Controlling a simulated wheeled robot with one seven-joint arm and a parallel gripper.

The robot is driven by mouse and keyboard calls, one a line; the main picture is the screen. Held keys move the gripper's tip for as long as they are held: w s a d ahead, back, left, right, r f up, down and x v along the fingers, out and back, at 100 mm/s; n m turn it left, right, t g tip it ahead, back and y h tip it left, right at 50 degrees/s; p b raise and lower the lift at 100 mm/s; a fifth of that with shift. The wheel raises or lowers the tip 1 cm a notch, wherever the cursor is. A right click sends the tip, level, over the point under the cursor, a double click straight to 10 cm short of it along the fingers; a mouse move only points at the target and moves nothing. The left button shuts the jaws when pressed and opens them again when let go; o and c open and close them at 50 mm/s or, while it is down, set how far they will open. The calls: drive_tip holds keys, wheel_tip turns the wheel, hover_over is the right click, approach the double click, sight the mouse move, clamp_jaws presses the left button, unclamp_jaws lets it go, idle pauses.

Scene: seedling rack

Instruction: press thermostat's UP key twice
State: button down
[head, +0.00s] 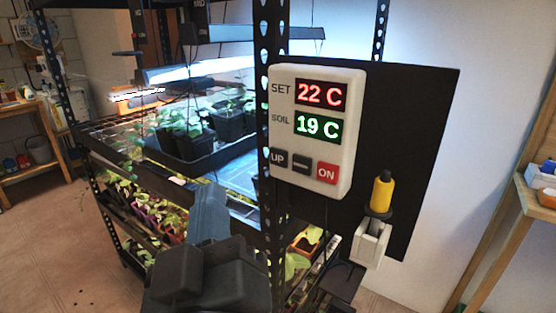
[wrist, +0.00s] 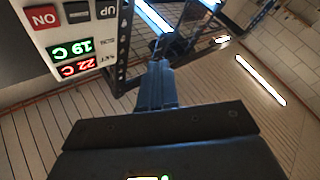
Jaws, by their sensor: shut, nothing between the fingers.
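The white thermostat (head: 342,165) is mounted on a black panel at the rack's post. Its SET display (head: 321,94) reads 22 C in red and its SOIL display (head: 318,127) reads 19 C in green. The dark UP key (head: 279,159) is at the lower left of its face, beside a dark minus key (head: 301,163) and a red ON key (head: 327,172). In the wrist view the thermostat appears upside down, with the UP key (wrist: 107,10) at the top. My gripper (wrist: 156,68) is shut and empty. In the head view my gripper (head: 211,190) is left of and below the UP key, apart from it.
The black metal rack post (head: 270,40) stands just left of the thermostat. Shelves hold potted seedlings (head: 185,125) under lamps. A wooden shelf (head: 535,205) is at the far right.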

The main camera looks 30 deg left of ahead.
sight(278, 158)
drive_tip(key=w+p, duration=0.4)
drive_tip(key=w, duration=0.5)
drive_tip(key=shift+d, duration=0.4)
drive_tip(key=shift+w, duration=0.1)
idle(1.9)
drive_tip(key=shift+w+p, duration=0.25)
drive_tip(key=shift+p, duration=0.05)
drive_tip(key=shift+w, duration=0.3)
idle(0.6)
idle(0.3)
drive_tip(key=shift+s+b, duration=0.4)
drive_tip(key=shift+s, duration=0.35)
